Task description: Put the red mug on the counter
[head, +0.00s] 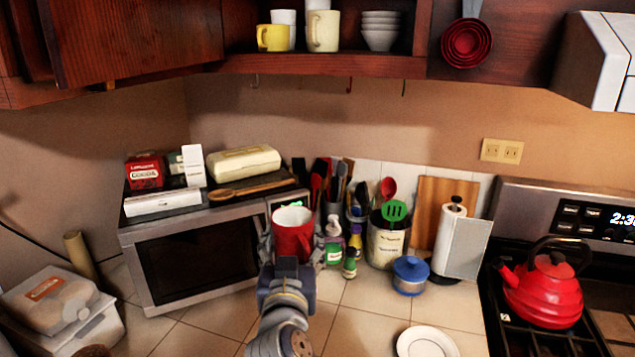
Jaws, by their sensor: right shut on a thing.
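The red mug (292,237) is upright in the middle of the head view, its pale inside showing at the top. My right gripper (290,255) is shut on the mug, with its arm coming up from the bottom. The mug appears held in front of the microwave's right end; its exact height over the counter is hard to tell. The tiled counter (365,305) runs below and to the right. My left gripper is not in view.
The microwave (200,270) stands left of the mug. Small bottles (334,243), a utensil crock (386,245), a blue lidded pot (409,275) and a white plate (426,343) stand to the right. A red kettle (543,290) sits on the stove. Bare tiles lie right of my arm.

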